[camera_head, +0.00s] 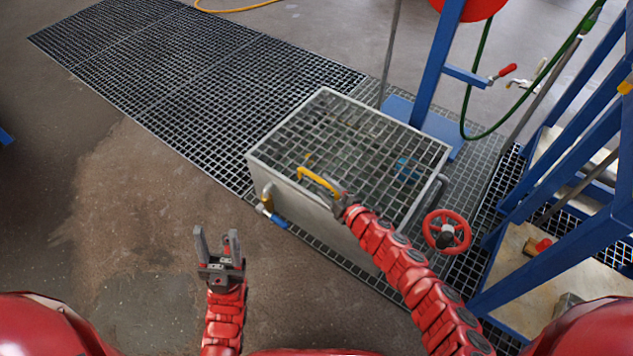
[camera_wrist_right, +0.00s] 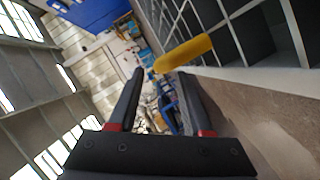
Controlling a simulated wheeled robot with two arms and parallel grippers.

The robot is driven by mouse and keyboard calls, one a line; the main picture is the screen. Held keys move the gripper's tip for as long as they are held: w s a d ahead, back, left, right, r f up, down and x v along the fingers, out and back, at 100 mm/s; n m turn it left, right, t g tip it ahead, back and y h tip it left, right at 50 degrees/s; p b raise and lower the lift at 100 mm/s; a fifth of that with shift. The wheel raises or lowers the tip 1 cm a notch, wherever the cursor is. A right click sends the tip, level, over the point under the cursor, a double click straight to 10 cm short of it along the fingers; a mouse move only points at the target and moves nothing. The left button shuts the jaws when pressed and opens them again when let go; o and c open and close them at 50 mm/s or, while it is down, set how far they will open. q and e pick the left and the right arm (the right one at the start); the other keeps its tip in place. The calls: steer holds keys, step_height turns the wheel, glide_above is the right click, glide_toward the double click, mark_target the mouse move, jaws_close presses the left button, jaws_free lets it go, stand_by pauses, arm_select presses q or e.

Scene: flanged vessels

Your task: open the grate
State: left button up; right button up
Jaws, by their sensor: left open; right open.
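The grate (camera_head: 350,140) is a metal grid lying flat on top of a grey box (camera_head: 300,203). A yellow handle (camera_head: 318,180) stands at the grate's near-left edge. My right gripper (camera_head: 338,193) is open at the near end of this handle. In the right wrist view, the yellow handle (camera_wrist_right: 183,54) crosses just beyond the open fingertips (camera_wrist_right: 160,75), closest to the right one. I cannot tell whether they touch it. My left gripper (camera_head: 217,240) is open and empty over the floor, left of the box.
A red handwheel (camera_head: 446,231) and a grey pipe (camera_head: 425,202) are at the box's right side. A blue-handled valve (camera_head: 272,216) is at its left front. Blue frames (camera_head: 570,240) stand at right. Floor grating (camera_head: 190,75) runs to the back left.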

mark_target(316, 177)
steer(key=shift+b+x, duration=0.85)
steer(key=shift+x, duration=1.8)
jaws_close()
